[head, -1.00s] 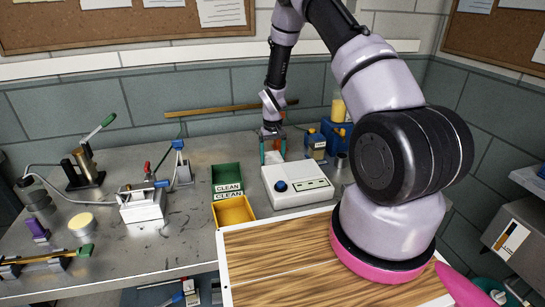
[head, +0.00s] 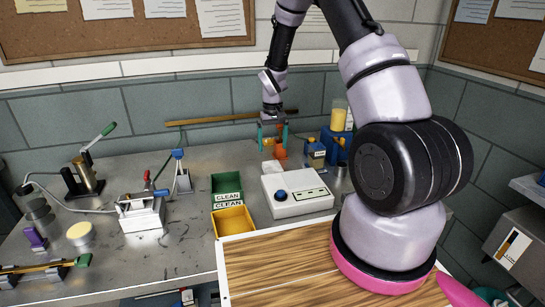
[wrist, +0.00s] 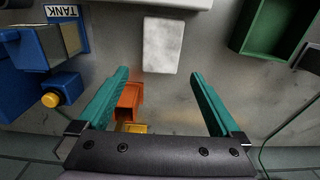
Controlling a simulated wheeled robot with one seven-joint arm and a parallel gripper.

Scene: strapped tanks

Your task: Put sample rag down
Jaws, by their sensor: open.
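A small white rectangular pad, which looks like the sample rag (head: 270,167), lies flat on the metal bench just behind the white instrument box. In the wrist view the same rag (wrist: 163,45) lies ahead of the fingertips, with nothing touching it. My gripper (head: 272,136) is above the back of the bench, pointing down. Its teal fingers stand wide apart and empty in the wrist view (wrist: 160,75).
An orange object (wrist: 130,100) stands beneath the gripper, near one finger. A blue tank holder (wrist: 45,50) is beside it. The white instrument box (head: 298,193), green bin (head: 226,184) and yellow bin (head: 233,221) stand in front. Bare bench surrounds the rag.

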